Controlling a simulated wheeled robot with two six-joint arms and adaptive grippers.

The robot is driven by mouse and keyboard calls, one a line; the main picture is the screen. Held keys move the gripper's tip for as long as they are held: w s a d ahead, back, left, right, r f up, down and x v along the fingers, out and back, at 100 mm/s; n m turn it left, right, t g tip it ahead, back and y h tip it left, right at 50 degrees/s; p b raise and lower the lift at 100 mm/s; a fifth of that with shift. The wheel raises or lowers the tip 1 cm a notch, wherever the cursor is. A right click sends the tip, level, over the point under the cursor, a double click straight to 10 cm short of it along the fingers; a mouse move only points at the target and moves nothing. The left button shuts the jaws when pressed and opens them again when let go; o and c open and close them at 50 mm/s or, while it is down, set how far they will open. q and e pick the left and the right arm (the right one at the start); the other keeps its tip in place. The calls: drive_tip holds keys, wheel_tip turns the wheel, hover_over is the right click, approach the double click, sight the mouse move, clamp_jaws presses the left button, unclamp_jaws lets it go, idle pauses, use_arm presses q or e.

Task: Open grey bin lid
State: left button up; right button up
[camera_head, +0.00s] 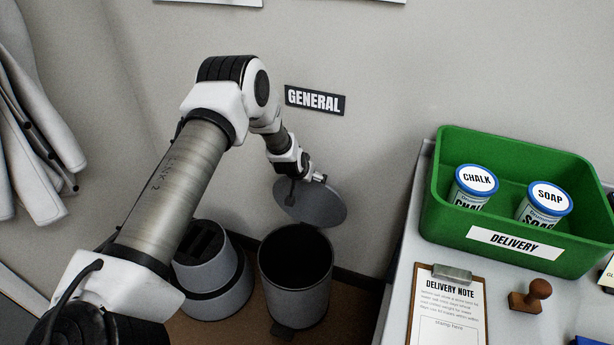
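The grey bin (295,290) stands on the floor below the GENERAL sign, its round dark mouth uncovered. Its round grey lid (322,208) is raised and tilted above the back of the mouth. My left arm reaches in from the left, and my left gripper (305,182) is at the upper left edge of the lid. It overlaps the lid in the picture; contact is unclear. Its fingers are too small and partly hidden to tell whether they are open or shut. My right gripper is not in view.
A second grey bin (212,285) with a dark slotted top stands to the left, partly behind my arm. On the right, a bench (397,290) holds a green delivery crate (440,215) with two tubs, a clipboard (425,310) and a stamp (530,297). Coats (30,130) hang at far left.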

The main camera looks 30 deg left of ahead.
use_arm(q)
drive_tip(key=shift+r, duration=0.1)
drive_tip(key=v, duration=1.2)
drive_tip(key=shift+a, duration=0.1)
drive_tip(key=s+d+f+m+g+p, duration=0.2)
drive_tip(key=s+d+f, duration=0.25)
drive_tip(key=s, duration=0.25)
drive_tip(key=s+d+f+m+g+p, duration=0.1)
drive_tip(key=s+d+f+g+p, duration=0.1)
drive_tip(key=s+d+f, duration=0.3)
drive_tip(key=s+d+g+h+p, duration=0.1)
drive_tip(key=s+d, duration=0.2)
drive_tip(key=s, duration=0.8)
drive_tip(key=s+d+g+h+p, duration=0.1)
drive_tip(key=s+d, duration=0.3)
drive_tip(key=s, duration=0.8)
drive_tip(key=shift+d+f+n+g, duration=0.25)
drive_tip(key=shift+f+n+g, duration=0.2)
drive_tip(key=shift+g, duration=0.15)
